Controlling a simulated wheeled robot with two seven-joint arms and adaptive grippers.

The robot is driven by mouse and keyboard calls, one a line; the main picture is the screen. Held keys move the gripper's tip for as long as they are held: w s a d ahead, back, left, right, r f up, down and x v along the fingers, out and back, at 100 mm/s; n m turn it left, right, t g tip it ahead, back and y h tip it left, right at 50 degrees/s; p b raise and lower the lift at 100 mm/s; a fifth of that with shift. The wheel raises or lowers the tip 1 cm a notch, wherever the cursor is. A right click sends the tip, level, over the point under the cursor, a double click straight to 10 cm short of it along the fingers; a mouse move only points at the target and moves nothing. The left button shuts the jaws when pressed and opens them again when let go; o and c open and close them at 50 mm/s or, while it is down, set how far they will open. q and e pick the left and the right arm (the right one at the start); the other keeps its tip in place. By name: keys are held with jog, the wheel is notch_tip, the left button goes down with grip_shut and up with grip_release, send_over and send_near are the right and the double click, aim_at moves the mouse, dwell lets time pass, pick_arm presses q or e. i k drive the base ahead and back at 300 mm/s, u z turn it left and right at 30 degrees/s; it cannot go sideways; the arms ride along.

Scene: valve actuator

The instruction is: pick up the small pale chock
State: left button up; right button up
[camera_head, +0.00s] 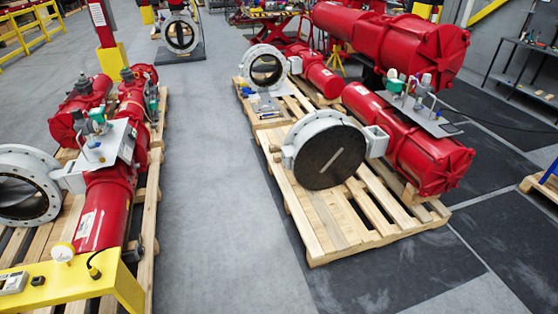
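A small pale wooden block (411,195), possibly the chock, shows on the right pallet (325,225) below the near end of the red actuator (415,140). It seems to touch or nearly touch the red cylinder; I cannot tell which. Much of it is hidden by the cylinder, and its colour is close to that of the pallet slats. Neither of my grippers is in view.
A dark valve disc in a pale ring (328,152) stands on the right pallet. Red actuators with a white-flanged valve (25,185) fill the left pallet. A yellow stand (75,277) holds small items at lower left. The grey floor aisle (205,170) between is clear.

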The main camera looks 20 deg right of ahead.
aim_at(277, 157)
jog(key=i, duration=7.25)
jog(key=z, duration=2.55)
